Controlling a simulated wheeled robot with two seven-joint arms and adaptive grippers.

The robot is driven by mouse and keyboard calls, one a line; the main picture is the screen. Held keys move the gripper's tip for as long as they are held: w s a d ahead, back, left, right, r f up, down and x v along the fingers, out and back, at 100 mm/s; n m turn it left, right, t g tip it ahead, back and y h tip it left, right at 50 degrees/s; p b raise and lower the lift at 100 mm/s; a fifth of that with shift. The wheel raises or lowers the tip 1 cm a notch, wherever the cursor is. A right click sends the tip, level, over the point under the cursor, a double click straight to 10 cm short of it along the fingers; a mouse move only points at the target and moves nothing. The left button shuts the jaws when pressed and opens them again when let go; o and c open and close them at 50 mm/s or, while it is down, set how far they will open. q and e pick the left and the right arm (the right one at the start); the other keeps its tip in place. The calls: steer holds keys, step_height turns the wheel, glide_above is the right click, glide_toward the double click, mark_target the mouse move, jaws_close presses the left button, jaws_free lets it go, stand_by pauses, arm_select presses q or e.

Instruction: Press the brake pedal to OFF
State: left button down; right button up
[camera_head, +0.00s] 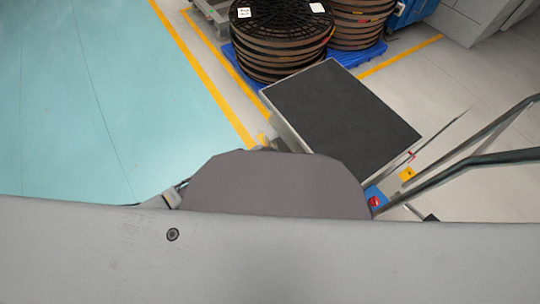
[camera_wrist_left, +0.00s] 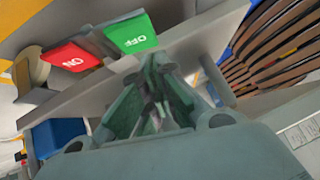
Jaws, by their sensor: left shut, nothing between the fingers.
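The brake pedal shows in the left wrist view as two pads with upside-down lettering. The green OFF pad (camera_wrist_left: 131,33) is at the top, left of the middle. The red ON pad (camera_wrist_left: 70,57) lies to its left. My left gripper (camera_wrist_left: 157,62) is shut and empty, its fingertips just below and right of the green pad in the picture. I cannot tell whether they touch it. The pedal does not show in the head view, where my own body covers the lower part. My right gripper is in neither view.
In the head view a cart with a black top (camera_head: 340,118) stands in the middle, with a red button (camera_head: 375,201) at its near corner and dark rails to the right. Stacked reels (camera_head: 283,50) stand behind on blue pallets. The turquoise floor (camera_head: 90,100) at left is clear.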

arm_select(q)
steer(key=shift+w+d+f+b, duration=0.3)
steer(key=shift+f+b, duration=0.1)
steer(key=shift+f, duration=0.2)
steer(key=shift+w+a+f+b, duration=0.2)
steer(key=shift+f+b, duration=0.4)
steer(key=shift+f, duration=0.25)
steer(key=shift+w+a+f+b, duration=0.15)
steer(key=shift+f+b, duration=0.4)
steer(key=shift+f, duration=0.3)
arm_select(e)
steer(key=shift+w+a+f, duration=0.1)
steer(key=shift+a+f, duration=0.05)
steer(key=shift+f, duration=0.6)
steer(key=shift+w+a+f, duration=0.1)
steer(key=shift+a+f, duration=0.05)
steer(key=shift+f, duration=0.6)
arm_select(q)
steer(key=shift+d, duration=0.1)
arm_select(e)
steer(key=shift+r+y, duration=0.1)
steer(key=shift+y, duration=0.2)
